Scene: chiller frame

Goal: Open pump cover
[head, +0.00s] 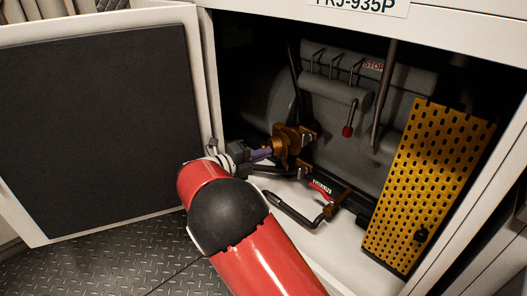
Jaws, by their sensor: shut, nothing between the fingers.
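A yellow perforated panel (432,180), which looks like the pump cover, stands at the right side of the open cabinet. It has a black knob (421,235) low on its right side. Whether it is latched or ajar, I cannot tell. My gripper (268,153) is inside the opening, left of the panel and well apart from it. It is shut and empty. It overlaps a brass-coloured fitting (291,143) in the picture; whether they touch is unclear.
The cabinet door (100,110), lined in black, hangs open at left. Metal plate floor (110,265) lies in front.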

